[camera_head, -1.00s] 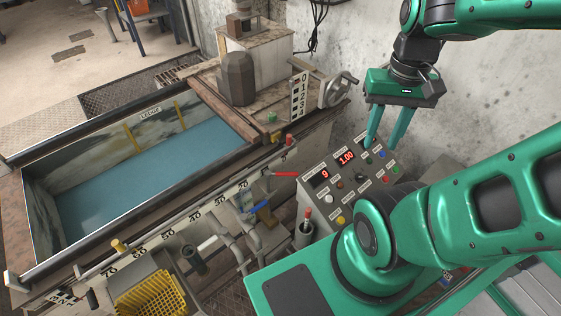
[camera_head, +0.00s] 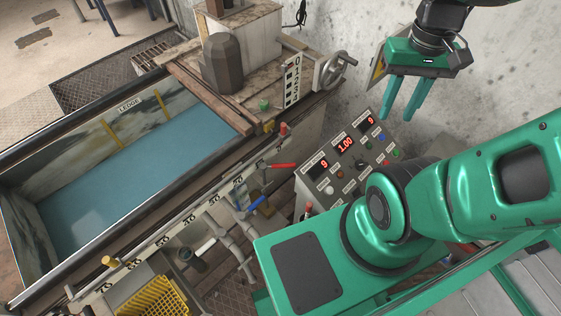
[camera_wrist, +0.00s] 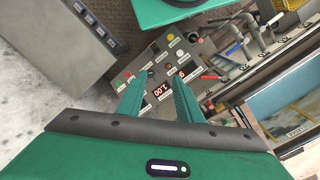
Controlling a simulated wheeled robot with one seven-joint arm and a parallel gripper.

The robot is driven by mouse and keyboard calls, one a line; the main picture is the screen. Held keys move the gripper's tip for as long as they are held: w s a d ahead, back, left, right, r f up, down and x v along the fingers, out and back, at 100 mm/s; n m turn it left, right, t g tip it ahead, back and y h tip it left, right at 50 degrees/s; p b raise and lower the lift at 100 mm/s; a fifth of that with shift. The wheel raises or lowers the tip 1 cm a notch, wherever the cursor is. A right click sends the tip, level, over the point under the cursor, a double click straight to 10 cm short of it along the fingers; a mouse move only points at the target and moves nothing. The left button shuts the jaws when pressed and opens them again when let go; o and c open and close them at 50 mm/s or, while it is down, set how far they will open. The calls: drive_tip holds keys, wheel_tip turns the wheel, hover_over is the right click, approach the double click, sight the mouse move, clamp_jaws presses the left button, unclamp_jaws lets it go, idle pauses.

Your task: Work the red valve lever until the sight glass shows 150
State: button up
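The red lever (camera_head: 283,166) sticks out to the right from the side of the tank, left of the control panel. It also shows in the wrist view (camera_wrist: 210,77). A small clear piece (camera_head: 241,197) stands beside the blue lever; I cannot tell whether it is the sight glass or read any level. My gripper (camera_head: 398,118) hangs above the panel's upper right, to the right of the red lever and apart from it. In the wrist view its two fingers (camera_wrist: 160,78) are spread with nothing between them.
The control panel (camera_head: 335,187) has lit displays reading 9, 1.00 and 9, plus several buttons. A blue lever (camera_head: 257,206) sits below the red one. The water tank (camera_head: 130,170) fills the left. A handwheel (camera_head: 334,70) and a concrete wall (camera_head: 500,80) are behind.

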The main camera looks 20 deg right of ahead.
drive_tip(key=w+a+f+n+h, duration=0.1)
drive_tip(key=w+a+f+n, duration=0.4)
drive_tip(key=w, duration=0.4)
drive_tip(key=n+h, duration=0.3)
drive_tip(key=n, duration=0.5)
hover_over(282, 165)
drive_tip(key=s+d, duration=0.2)
drive_tip(key=d, duration=0.1)
wheel_tip(282, 165, down, 13)
drive_tip(key=w+a+f+n+h, duration=0.1)
drive_tip(key=a+f+n, duration=0.5)
drive_tip(key=a+f, duration=0.25)
drive_tip(key=shift+t, duration=0.4)
drive_tip(key=x, duration=1.1)
drive_tip(key=shift+w+d, duration=0.15)
drive_tip(key=shift+d, duration=0.15)
clamp_jaws()
drive_tip(key=shift+a, duration=0.25)
